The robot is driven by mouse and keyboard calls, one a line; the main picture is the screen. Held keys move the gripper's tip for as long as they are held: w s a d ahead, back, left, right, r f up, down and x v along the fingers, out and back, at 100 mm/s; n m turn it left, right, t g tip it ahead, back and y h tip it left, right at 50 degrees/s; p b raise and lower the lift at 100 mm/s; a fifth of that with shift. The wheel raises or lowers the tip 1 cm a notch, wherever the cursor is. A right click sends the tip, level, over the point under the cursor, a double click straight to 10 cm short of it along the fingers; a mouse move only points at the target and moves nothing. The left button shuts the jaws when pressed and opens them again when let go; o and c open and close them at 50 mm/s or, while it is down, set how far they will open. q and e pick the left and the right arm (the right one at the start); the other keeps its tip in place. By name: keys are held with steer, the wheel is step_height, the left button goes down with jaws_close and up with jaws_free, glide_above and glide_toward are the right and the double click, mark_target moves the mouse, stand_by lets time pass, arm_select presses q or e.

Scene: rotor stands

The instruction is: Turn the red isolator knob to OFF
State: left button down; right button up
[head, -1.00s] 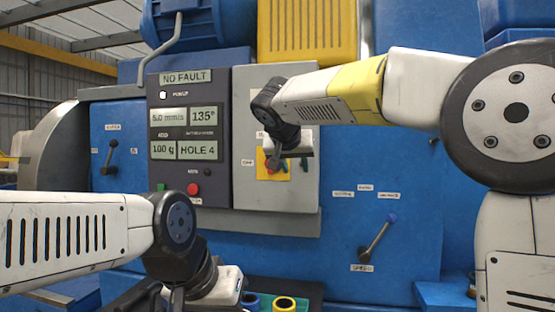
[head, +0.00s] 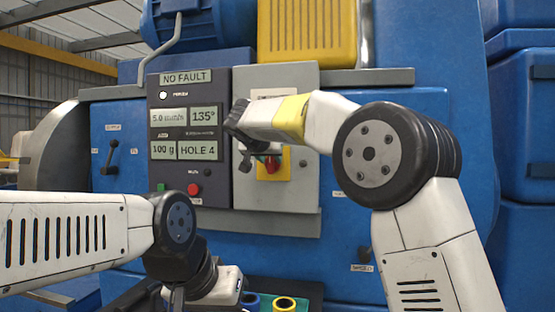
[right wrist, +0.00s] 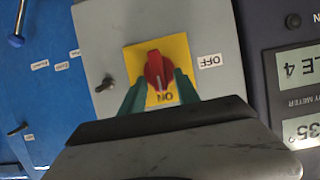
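The red isolator knob (head: 271,165) sits on a yellow plate (head: 284,171) on the grey cabinet door. In the right wrist view the knob (right wrist: 154,70) stands in line with the upside-down ON label (right wrist: 164,98); the OFF label (right wrist: 210,61) is off to its right. My right gripper (right wrist: 160,78) is open, its green fingers on either side of the knob's near end; I cannot tell whether they touch it. In the head view my right gripper (head: 257,159) is just left of the knob. My left gripper (head: 178,298) is at the bottom edge, its fingers not clear.
A dark display panel (head: 191,138) with a red button (head: 194,188) is left of the grey cabinet (head: 303,140). A lever (head: 110,158) is farther left on the blue machine.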

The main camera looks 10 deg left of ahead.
jaws_close()
steer(key=shift+a, duration=0.15)
steer(key=n+t+h, duration=0.1)
steer(key=n+h, duration=0.1)
steer(key=n, duration=0.2)
steer(key=a+f+n+h, duration=0.1)
steer(key=n+h, duration=0.1)
steer(key=n, duration=0.3)
steer(key=a+f+n+t+h, duration=0.1)
steer(key=n+h, duration=0.2)
steer(key=n, duration=0.1)
steer(key=shift+f+n+t, duration=0.1)
steer(key=shift+n+t, duration=0.2)
stand_by(0.6)
stand_by(0.6)
jaws_free()
